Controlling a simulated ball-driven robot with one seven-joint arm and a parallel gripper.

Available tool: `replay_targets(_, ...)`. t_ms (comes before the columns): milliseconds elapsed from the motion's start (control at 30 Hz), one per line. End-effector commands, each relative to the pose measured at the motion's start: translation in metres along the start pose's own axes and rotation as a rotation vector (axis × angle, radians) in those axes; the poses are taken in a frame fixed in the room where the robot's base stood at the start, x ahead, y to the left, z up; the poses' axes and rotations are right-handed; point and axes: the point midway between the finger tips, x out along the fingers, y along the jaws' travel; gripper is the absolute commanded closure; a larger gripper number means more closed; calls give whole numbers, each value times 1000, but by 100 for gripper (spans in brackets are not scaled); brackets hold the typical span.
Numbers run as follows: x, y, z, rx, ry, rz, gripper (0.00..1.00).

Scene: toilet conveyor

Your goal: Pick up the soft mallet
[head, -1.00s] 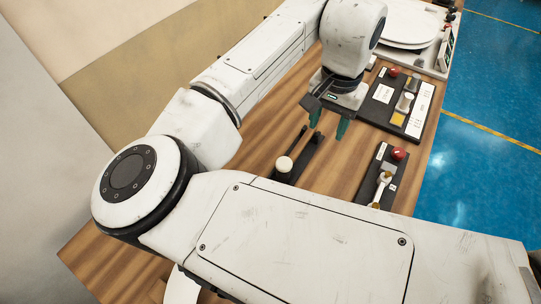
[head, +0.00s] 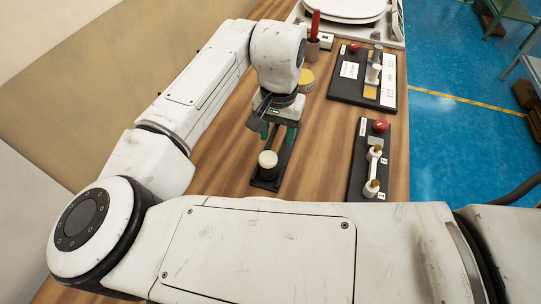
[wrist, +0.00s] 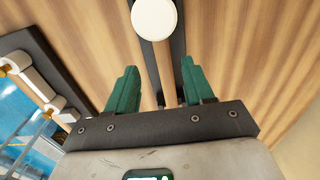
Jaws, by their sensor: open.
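The soft mallet, with a round cream-white head (head: 267,160), rests on a narrow dark holder (head: 284,172) on the wooden bench. Its head also shows at the top of the wrist view (wrist: 154,18). My gripper (head: 277,133) is open and empty, with green fingers pointing down over the far part of the holder, beyond the head. In the wrist view, the fingers (wrist: 158,86) stand apart on either side of the holder's line. My gripper hides part of the handle area in the head view, and I cannot tell how high the fingertips are above it.
A dark panel with a red button (head: 360,150) lies to the right, and a larger panel (head: 340,92) lies farther back. A yellow-topped round container (head: 306,80) and a cup with a red-handled tool (head: 313,45) stand behind my gripper. Bare wood surrounds the holder.

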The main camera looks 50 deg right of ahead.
Motion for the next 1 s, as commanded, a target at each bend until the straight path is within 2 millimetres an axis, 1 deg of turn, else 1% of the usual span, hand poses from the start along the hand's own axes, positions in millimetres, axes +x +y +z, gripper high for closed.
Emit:
replay_targets(33, 5, 0, 0, -1, -1, 1, 48)
replay_targets(267, 22, -2, -1, -1, -1, 0, 48)
replay_targets(500, 55, -5, -3, 1, -1, 1, 48)
replay_targets(600, 63, -4, -3, 1, -2, 1, 48)
replay_targets(867, 66, -5, -3, 1, 0, 0, 48)
replay_targets(1000, 66, -5, -3, 1, 0, 0, 61)
